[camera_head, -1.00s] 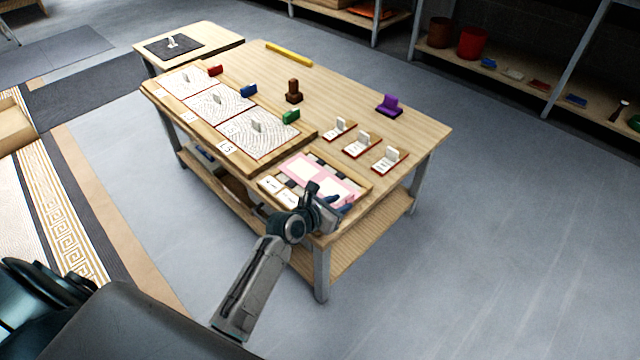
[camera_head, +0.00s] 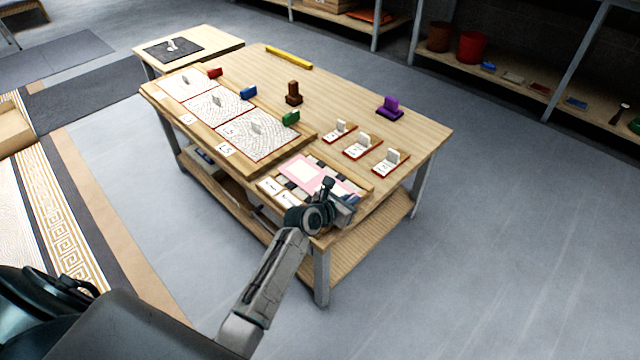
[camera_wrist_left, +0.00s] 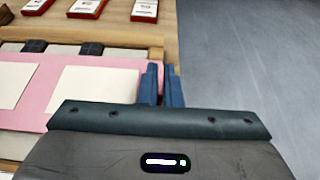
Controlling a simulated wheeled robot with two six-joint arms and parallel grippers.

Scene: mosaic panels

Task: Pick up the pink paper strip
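The pink paper strip (camera_head: 299,171) lies over a shallow wooden tray at the table's near right corner. It bears white panels and shows large in the left wrist view (camera_wrist_left: 50,137). My left gripper (camera_head: 350,198) is at the strip's right end. In the left wrist view its two blue fingers (camera_wrist_left: 164,85) are close together, with the strip's edge running in at them; they appear shut on it. The fingers hide that end. My right gripper is not in view.
Small red-edged card stands (camera_head: 362,146) stand just behind the tray. White patterned panels (camera_head: 257,136) lie on a board to the left. A purple block (camera_head: 390,107) and a brown stamp (camera_head: 293,92) stand farther back. Open floor lies right of the table.

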